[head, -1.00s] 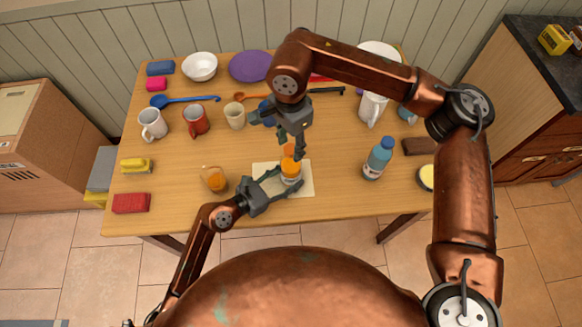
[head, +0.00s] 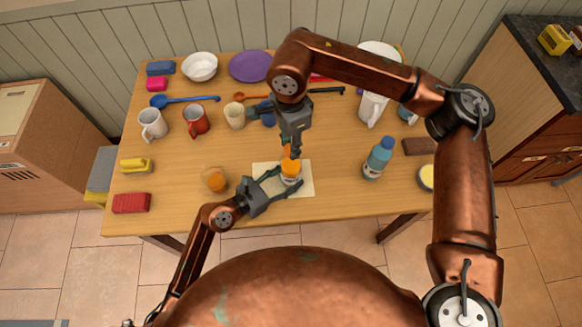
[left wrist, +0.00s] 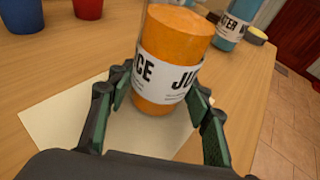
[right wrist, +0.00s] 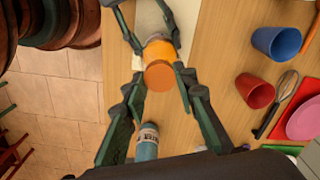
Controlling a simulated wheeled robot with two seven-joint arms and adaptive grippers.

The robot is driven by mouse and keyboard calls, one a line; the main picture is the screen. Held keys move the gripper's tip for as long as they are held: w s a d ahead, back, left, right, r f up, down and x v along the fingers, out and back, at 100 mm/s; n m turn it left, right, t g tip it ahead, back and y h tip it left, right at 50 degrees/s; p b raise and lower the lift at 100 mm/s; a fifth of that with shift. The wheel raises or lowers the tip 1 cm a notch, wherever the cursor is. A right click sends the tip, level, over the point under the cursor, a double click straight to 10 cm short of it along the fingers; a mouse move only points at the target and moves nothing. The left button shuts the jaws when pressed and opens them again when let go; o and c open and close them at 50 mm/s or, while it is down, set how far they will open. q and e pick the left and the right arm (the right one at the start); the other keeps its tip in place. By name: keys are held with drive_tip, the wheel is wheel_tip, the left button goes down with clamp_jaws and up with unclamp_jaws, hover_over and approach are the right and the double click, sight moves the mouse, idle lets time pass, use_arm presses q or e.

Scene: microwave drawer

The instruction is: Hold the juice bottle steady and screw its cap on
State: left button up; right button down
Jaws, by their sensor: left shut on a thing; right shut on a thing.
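The juice bottle (head: 290,176) stands upright on a pale mat (head: 263,166) near the table's front edge. Its orange body and white label fill the middle of the left wrist view (left wrist: 168,75). My left gripper (head: 288,181) is shut around the bottle from the front left, one finger on each side. My right gripper (head: 291,154) comes down from above and is shut on the orange cap (right wrist: 160,76). The cap is in line with the bottle top. I cannot tell how far it sits on the neck, which is hidden.
A beige cup (head: 234,115), a red mug (head: 196,120) and a white mug (head: 152,124) stand behind. The table front is mostly clear.

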drive_tip(key=m, duration=1.1)
drive_tip(key=shift+m, duration=0.4)
drive_tip(key=c, duration=1.7)
unclamp_jaws()
drive_tip(key=shift+o, duration=0.2)
drive_tip(key=shift+r, duration=0.15)
drive_tip(key=shift+r, duration=2.35)
